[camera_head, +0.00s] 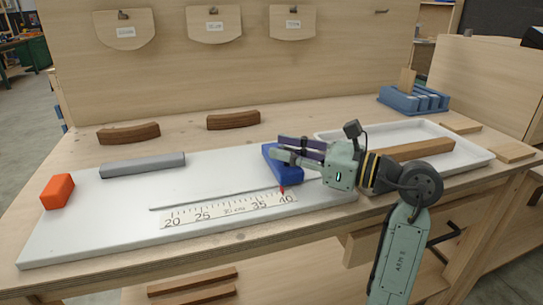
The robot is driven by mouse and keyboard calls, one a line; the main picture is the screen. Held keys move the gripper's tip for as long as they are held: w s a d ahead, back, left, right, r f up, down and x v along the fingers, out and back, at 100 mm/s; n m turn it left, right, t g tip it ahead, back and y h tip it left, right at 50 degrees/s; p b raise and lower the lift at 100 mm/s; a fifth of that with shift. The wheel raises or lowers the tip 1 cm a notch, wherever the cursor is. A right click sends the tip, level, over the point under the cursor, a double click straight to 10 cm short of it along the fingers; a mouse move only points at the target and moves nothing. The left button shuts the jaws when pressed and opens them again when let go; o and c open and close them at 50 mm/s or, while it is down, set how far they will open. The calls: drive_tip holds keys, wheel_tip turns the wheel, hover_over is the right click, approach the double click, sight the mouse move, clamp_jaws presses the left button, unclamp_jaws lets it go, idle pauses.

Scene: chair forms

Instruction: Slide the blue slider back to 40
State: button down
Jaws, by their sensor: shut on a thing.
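The blue slider (284,177) stands on a white board (110,225), at the right part of a straight slot. A printed scale (228,208) with marks from 20 to 40 lies along the slot's near side. The slider's red pointer (282,190) is at about the 40 mark. I cannot tell the exact alignment from this angle. My gripper (284,151) is at the slider's upper right side, with its fingers shut on it. The fingers hide part of the slider's top.
A grey bar (143,165) and an orange block (57,191) are at the board's left. Two curved brown pieces (128,133) lie behind it. A white tray (468,150) with a wooden bar (412,150) and a blue rack (414,100) are at the right.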

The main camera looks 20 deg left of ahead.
drive_tip(key=shift+w+d, duration=0.15)
drive_tip(key=c, duration=1.6)
unclamp_jaws()
drive_tip(key=shift+d, duration=0.15)
drive_tip(key=shift+o, duration=1.2)
drive_tip(key=d, duration=0.4)
drive_tip(key=s+d, duration=0.1)
drive_tip(key=d, duration=0.2)
drive_tip(key=s+d, duration=0.1)
drive_tip(key=d, duration=0.3)
drive_tip(key=shift+s+d, duration=0.15)
drive_tip(key=shift+d, duration=0.15)
